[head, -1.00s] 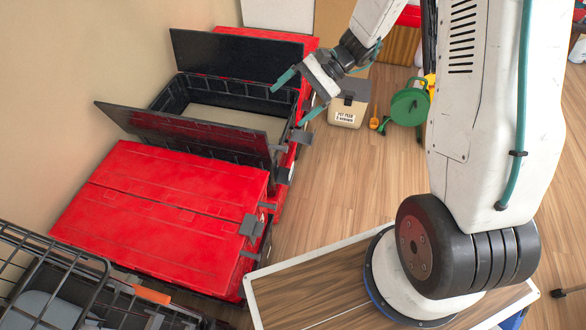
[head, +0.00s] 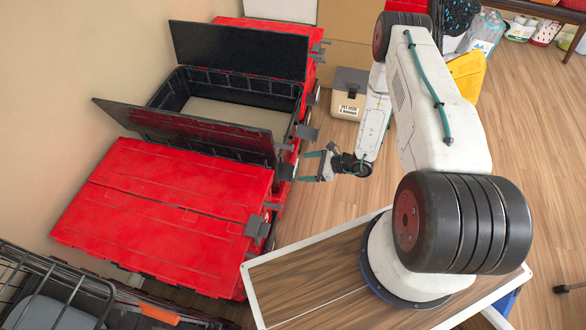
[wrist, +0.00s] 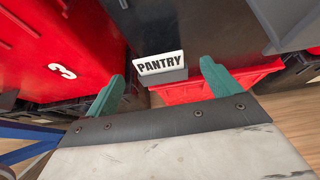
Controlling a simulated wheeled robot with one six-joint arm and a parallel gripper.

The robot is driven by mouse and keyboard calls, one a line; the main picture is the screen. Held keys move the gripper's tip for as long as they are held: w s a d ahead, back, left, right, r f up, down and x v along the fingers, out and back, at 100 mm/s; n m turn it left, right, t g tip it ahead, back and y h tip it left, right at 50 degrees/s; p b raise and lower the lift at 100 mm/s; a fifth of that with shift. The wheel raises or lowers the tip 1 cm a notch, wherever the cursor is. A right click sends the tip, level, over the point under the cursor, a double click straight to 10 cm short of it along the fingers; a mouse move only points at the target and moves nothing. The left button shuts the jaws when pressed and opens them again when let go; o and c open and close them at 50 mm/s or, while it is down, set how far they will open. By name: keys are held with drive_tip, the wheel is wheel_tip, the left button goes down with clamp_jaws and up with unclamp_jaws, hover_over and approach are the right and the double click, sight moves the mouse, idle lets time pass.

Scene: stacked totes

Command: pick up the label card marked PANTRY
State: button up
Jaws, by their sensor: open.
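The white label card marked PANTRY (wrist: 160,64) faces me in the wrist view, with its lower edge in a grey holder on the front of a dark tote (wrist: 155,27). My gripper (wrist: 162,72) is open and empty, with one teal finger to each side of the card in the picture. I cannot tell whether the fingertips reach past its face. In the head view, my gripper (head: 302,167) is beside the front side of the tote stack, fingers towards it. I cannot make out the card's lettering there.
An open black tote (head: 160,95) with raised lid flaps stands behind a red-lidded tote (head: 165,215). Grey clips (head: 256,226) stick out from the fronts. A beige box (head: 347,95) stands on the floor beyond.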

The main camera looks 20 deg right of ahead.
sight(291, 173)
drive_tip(key=x, duration=0.7)
drive_tip(key=shift+c, duration=0.3)
drive_tip(key=shift+a, duration=0.1)
drive_tip(key=c, duration=1)
